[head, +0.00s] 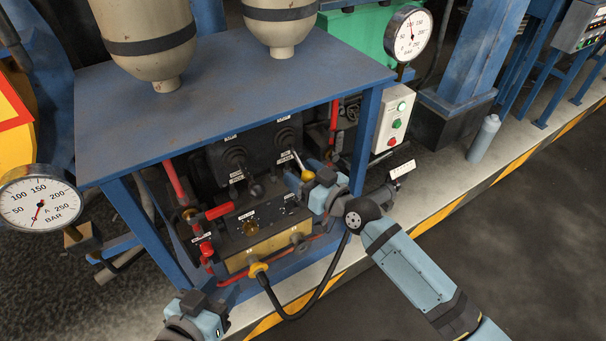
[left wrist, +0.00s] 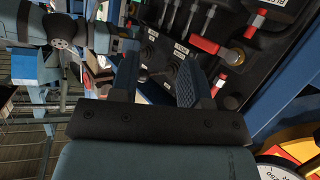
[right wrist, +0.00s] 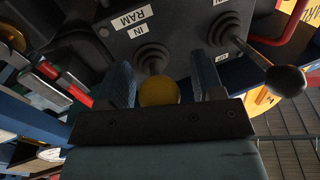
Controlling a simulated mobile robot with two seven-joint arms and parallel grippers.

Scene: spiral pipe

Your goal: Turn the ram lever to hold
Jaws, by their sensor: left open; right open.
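The ram lever rises from a black rubber boot (right wrist: 152,58) beside a white "RAM" label (right wrist: 131,18) and an "IN" label, in the right wrist view. Its yellow ball knob (right wrist: 160,92) sits between the two fingers of my right gripper (right wrist: 163,75), which is open. In the head view the yellow knob (head: 307,176) shows at my right gripper (head: 316,184). Whether the fingers touch the knob I cannot tell. My left gripper (left wrist: 160,72) is open and empty; in the head view it is low at the bottom left, away from the lever.
A neighbouring lever with a black knob (right wrist: 285,80) stands close beside my right gripper. The blue bench top (head: 235,85) overhangs the panel. A red valve handle (head: 212,213) and a black hose (head: 305,302) are near. Gauges (head: 40,213) stand at both sides.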

